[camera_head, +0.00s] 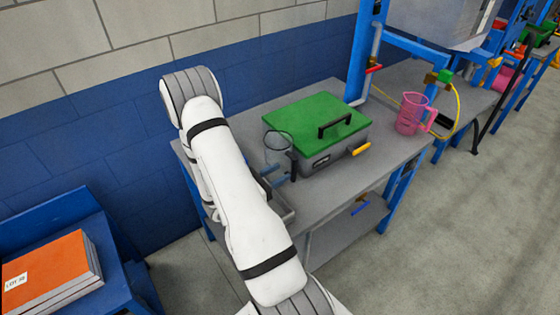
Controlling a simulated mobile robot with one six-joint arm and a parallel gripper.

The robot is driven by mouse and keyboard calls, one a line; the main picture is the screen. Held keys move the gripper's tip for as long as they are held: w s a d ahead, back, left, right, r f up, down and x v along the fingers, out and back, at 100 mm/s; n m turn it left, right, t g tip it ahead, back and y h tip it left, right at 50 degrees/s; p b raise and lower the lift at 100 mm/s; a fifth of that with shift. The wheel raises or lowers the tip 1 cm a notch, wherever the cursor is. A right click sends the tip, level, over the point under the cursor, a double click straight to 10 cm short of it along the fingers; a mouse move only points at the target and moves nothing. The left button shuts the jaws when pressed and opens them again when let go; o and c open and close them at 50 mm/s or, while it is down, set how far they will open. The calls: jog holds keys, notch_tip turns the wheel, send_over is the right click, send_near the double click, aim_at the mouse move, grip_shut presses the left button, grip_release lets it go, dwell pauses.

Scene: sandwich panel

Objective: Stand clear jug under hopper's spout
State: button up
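The clear jug (279,146) shows upright at the left part of the bench, just left of the green-lidded box; its dark handle is on its right side. My white arm reaches over the bench's left end, and my gripper (273,174) is mostly hidden behind it, beside the lower part of the jug. I cannot tell whether its fingers touch the jug. The grey hopper (440,22) hangs on a blue frame at the top right; I cannot make out its spout clearly.
A grey box with a green lid (318,124) and yellow handle fills the bench's middle. A pink jug (411,114) stands right of it, near a yellow hose (457,108). A tray (283,208) lies at the front left. Orange binders (45,272) sit on a blue stand.

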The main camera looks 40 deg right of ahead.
aim_at(292, 165)
jog(key=d+p, duration=0.1)
jog(key=d, duration=0.1)
jog(key=d+p, duration=0.1)
jog(key=d, duration=0.2)
jog(key=d+p, duration=0.1)
jog(key=d, duration=0.1)
jog(key=shift+d+f, duration=0.25)
jog(key=shift+f, duration=0.15)
grip_shut()
